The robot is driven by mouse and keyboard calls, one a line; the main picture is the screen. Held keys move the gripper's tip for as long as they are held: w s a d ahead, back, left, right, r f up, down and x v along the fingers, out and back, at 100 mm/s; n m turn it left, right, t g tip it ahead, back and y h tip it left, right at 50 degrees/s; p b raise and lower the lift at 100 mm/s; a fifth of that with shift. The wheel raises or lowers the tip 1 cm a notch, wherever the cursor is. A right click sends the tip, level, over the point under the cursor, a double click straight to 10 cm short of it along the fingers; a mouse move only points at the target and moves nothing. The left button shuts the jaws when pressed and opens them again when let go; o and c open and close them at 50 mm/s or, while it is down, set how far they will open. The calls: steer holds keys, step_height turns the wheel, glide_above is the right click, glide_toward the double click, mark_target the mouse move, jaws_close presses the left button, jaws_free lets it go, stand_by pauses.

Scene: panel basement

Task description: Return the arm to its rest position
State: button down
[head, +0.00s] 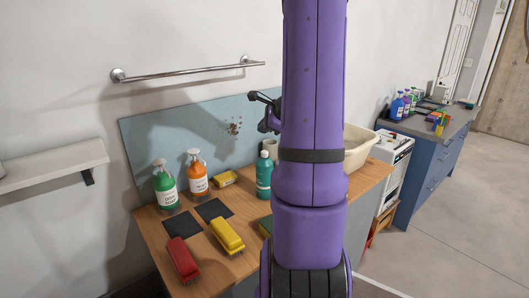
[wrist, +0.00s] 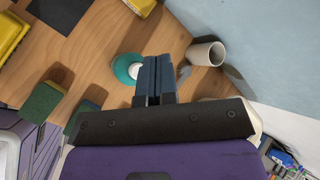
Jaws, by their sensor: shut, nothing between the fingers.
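My purple arm (head: 310,120) rises through the middle of the head view, in front of the wooden counter. My gripper (wrist: 156,62) shows in the wrist view with its two dark fingers together and nothing between them. It is above the counter, and in that view its tips lie between a teal bottle (wrist: 124,66) and a pale cup (wrist: 204,54). I cannot tell whether it touches either. In the head view the arm hides most of the gripper; only dark parts stick out at the arm's left side.
The counter (head: 215,272) holds a green bottle (head: 165,188), an orange bottle (head: 197,177), a red brush (head: 182,259), a yellow brush (head: 227,236) and a cream basin (head: 358,148). A towel bar (head: 190,73) and shelf (head: 50,165) are on the wall. Floor at right (head: 470,215) is clear.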

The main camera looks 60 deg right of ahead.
stand_by(0.6)
steer(key=a+r+n+g+y, duration=0.1)
steer(key=a+r+n, duration=0.3)
steer(key=a, duration=0.5)
steer(key=w+a+r+n+g+y, duration=0.1)
steer(key=a+r+n+y, duration=0.15)
steer(key=a+n, duration=0.5)
steer(key=a+r+n+g, duration=0.1)
steer(key=a+r+n, duration=0.25)
steer(key=a, duration=0.75)
steer(key=s+a+r+n+g+h, duration=0.1)
steer(key=s+a+r+n+h, duration=0.1)
steer(key=s+a+n, duration=1)
steer(key=shift+s+a+r+n, duration=0.35)
steer(key=shift+s+r+n, duration=0.2)
steer(key=shift+s, duration=0.7)
steer(key=shift+h, duration=0.25)
